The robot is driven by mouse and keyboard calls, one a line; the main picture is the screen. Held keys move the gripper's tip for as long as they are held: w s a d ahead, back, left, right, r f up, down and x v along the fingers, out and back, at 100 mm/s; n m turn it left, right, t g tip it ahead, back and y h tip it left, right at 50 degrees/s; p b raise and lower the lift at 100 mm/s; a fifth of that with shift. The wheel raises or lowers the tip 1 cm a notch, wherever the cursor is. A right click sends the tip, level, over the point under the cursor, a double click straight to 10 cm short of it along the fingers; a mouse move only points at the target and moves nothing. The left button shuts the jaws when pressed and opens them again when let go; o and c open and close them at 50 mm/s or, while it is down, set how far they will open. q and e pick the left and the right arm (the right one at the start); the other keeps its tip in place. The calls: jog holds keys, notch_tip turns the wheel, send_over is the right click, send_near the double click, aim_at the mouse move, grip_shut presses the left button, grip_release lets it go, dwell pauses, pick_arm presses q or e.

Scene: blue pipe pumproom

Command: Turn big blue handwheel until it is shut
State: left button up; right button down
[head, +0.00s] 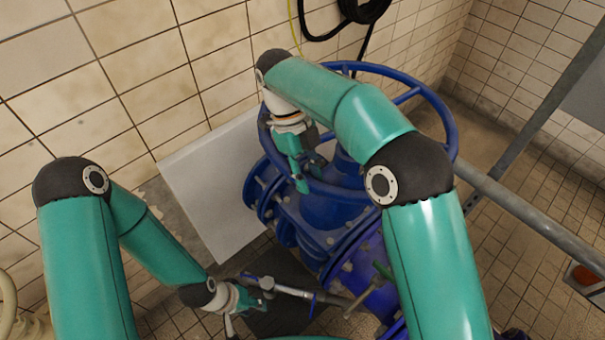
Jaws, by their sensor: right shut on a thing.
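The big blue handwheel (448,122) sits on top of a blue valve (325,212) in the middle of the head view. My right arm crosses in front of it and hides part of its rim and hub. My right gripper (306,181) is at the near left side of the wheel, shut on its rim. The exact contact is partly hidden by the gripper. My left gripper (250,305) is low in the view, left of the valve and away from the wheel. Its fingers are small and overlap with fittings behind, so their opening cannot be told.
A thin metal pipe with a small tap (285,290) runs beside my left gripper. A grey pipe (525,212) passes right of the valve. A pale panel (212,185) stands behind it at left. Black hoses (350,12) hang on the tiled wall. Tiled floor lies open at right.

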jog(key=shift+w+a, duration=0.15)
jog(key=shift+w, duration=0.05)
jog(key=c, duration=0.8)
grip_release()
jog(key=shift+c, duration=0.2)
